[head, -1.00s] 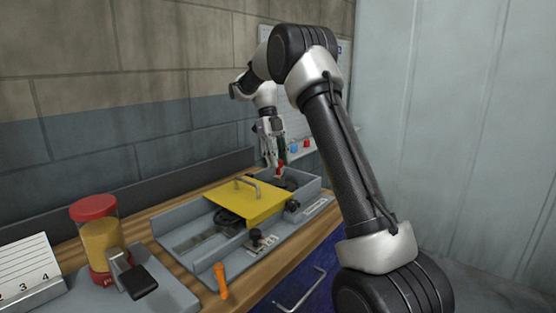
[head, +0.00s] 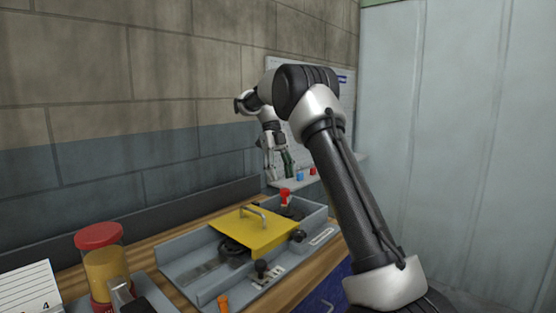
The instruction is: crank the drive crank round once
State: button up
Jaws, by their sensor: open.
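The drive crank appears to be the dark round part (head: 292,212) with an upright red handle (head: 285,196), at the far right end of the grey runout tray (head: 186,272). A yellow cover (head: 255,237) with a grey bar handle lies over the middle of the tray. My gripper (head: 279,175) points down just above the red handle. Its fingers are open and look empty, with a small gap over the handle. The crank arm's exact direction is too small to tell.
A jar with a red lid (head: 99,236) stands at the left front, beside a white numbered card (head: 28,290). Black knobs (head: 298,236) sit along the tray's near side.

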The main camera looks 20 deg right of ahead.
jog(key=v, duration=0.7)
